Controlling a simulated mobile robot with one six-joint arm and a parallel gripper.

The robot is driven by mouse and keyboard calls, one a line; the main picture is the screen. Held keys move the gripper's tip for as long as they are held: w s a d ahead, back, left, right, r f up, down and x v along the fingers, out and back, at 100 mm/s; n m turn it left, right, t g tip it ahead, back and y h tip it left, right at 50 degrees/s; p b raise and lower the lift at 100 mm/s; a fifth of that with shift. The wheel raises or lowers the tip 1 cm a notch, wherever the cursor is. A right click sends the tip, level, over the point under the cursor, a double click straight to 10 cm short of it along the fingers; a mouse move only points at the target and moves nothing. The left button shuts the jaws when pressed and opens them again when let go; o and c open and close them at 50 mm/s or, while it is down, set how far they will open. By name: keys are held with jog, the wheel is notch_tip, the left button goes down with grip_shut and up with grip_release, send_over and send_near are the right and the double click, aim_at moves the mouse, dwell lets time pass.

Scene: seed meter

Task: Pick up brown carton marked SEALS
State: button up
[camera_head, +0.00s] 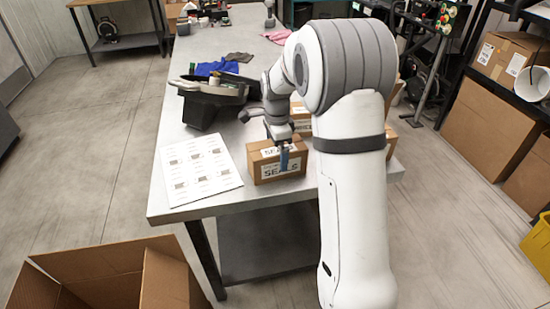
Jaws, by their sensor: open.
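The brown carton marked SEALS (266,171) stands upright on the near end of the grey metal table, with white labels on its top and front. The jaws are open. The second finger is hidden, so I cannot tell whether it lies behind the carton, nor whether the visible finger touches it. My white arm covers the area right of the carton.
A white sheet with printed pictures (200,170) lies left of the carton. More cartons (391,140) sit partly hidden behind my arm. An open cardboard box (95,270) is on the floor in front of the table.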

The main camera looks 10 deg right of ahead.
notch_tip(320, 180, down, 2)
jog(key=shift+f, duration=0.1)
jog(key=c, duration=1.4)
jog(key=shift+c, duration=0.2)
